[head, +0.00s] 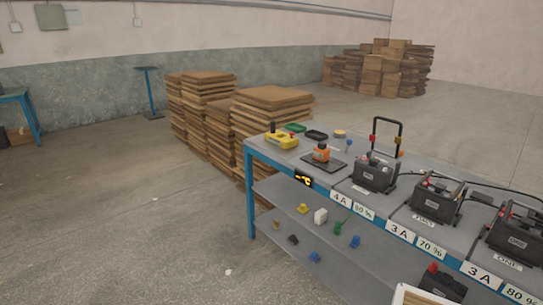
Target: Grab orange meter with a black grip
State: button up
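A small orange meter (321,155) with a black grip on top stands upright on a dark flat pad (328,165). It is near the left end of the blue-framed workbench (255,157), on the grey top. My gripper is not in view, and nothing visible touches the meter.
A yellow device (283,141) stands left of the meter, with a green tray (294,128) and a black tray (317,135) behind. Black batteries (375,174) line the bench to the right. Small items lie on the lower shelf (275,192). Cardboard stacks (270,100) stand behind; left floor is open.

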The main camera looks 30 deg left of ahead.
aim_at(321, 154)
jog(key=u, duration=1)
jog(key=i+j+z, duration=0.1)
jog(key=z, duration=0.35)
jog(key=j+z, duration=0.2)
jog(key=z, duration=0.25)
jog(key=i+j+z, duration=0.15)
jog(key=j+z, duration=0.2)
jog(key=j, duration=0.5)
jog(key=j+z, duration=0.3)
jog(key=j, duration=0.5)
jog(key=i+j, duration=0.1)
jog(key=j, duration=1)
jog(key=i+j+z, duration=0.1)
jog(key=j, duration=1)
jog(key=i+j, duration=0.1)
jog(key=i, duration=0.15)
jog(key=j, duration=0.2)
